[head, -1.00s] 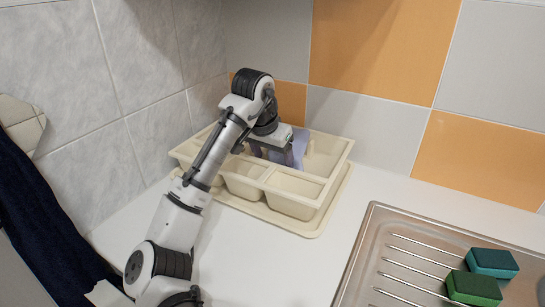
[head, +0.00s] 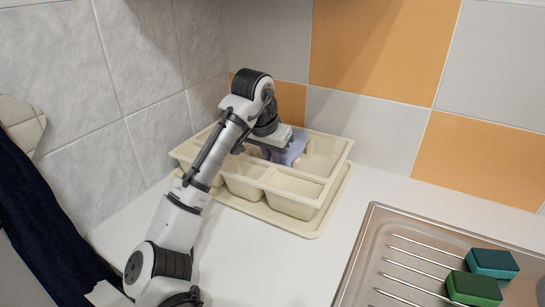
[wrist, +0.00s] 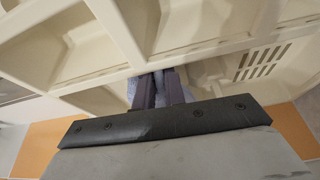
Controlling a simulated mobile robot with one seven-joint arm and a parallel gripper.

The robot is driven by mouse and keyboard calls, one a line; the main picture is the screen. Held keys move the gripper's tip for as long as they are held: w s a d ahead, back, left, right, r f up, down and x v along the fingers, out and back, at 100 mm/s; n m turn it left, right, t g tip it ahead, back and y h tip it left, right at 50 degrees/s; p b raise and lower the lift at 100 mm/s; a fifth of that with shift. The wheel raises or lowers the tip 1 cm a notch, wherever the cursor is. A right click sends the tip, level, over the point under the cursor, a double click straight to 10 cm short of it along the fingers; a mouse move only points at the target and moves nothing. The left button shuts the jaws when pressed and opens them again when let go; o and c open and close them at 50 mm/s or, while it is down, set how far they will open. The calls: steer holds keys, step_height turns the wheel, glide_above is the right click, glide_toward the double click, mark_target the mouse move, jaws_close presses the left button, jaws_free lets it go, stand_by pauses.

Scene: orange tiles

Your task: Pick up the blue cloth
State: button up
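The blue cloth (head: 290,149) is a pale, lavender-blue piece in the back compartment of the cream cutlery tray (head: 320,192). It is mostly hidden by my gripper in the head view. In the wrist view, bits of the cloth (wrist: 159,86) show between and beside the fingers. My gripper (wrist: 159,92) reaches down into the tray, its two dark fingers close together with cloth pinched between them. The fingertips are hidden in the head view.
The tray stands on a white counter against the tiled corner. A steel sink drainer (head: 362,262) with a teal sponge (head: 492,263) and a green sponge (head: 473,288) is at the right. A dark navy cloth (head: 45,225) hangs at the left. The counter between tray and drainer is clear.

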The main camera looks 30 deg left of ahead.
jaws_close()
step_height(320, 180, up, 12)
steer(key=p, duration=1.1)
